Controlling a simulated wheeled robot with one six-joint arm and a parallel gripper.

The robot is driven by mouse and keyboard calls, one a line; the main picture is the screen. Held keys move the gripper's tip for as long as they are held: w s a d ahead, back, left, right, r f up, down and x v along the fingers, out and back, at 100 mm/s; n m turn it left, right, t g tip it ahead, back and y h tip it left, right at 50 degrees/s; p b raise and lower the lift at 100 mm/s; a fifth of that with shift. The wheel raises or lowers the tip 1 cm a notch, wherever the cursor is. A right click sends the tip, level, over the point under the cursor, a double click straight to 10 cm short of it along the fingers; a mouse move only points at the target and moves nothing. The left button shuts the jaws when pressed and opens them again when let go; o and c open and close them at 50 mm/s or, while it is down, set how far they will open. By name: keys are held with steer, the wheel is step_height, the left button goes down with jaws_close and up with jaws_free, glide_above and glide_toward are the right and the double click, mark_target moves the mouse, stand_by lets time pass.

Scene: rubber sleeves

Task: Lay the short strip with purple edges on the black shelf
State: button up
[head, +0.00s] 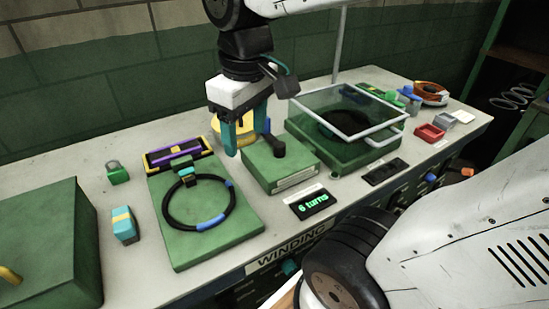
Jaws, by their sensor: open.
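A narrow black shelf-like piece (152,164) stands at the back of the left green board. A short strip with purple along it (180,152) appears to lie on this black piece, with yellow showing at its ends. At this size I cannot tell exactly where strip and shelf meet. My gripper (245,145) points down to the right of them, above the bench near a green block with a black knob. Its two teal fingers are apart with nothing visible held between them. A yellow round thing is partly hidden behind the fingers.
A black ring with blue bands (208,222) lies on the green board (190,250). A green box with a raised clear lid (345,110) stands right of my gripper. A large green box (45,240) fills the left front. A display (312,204) reads "6 turns".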

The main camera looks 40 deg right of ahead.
steer(key=s+f+m, duration=0.2)
steer(key=s+m, duration=0.1)
steer(key=s, duration=0.4)
steer(key=shift+d+f, duration=0.15)
steer(key=shift+f, duration=0.25)
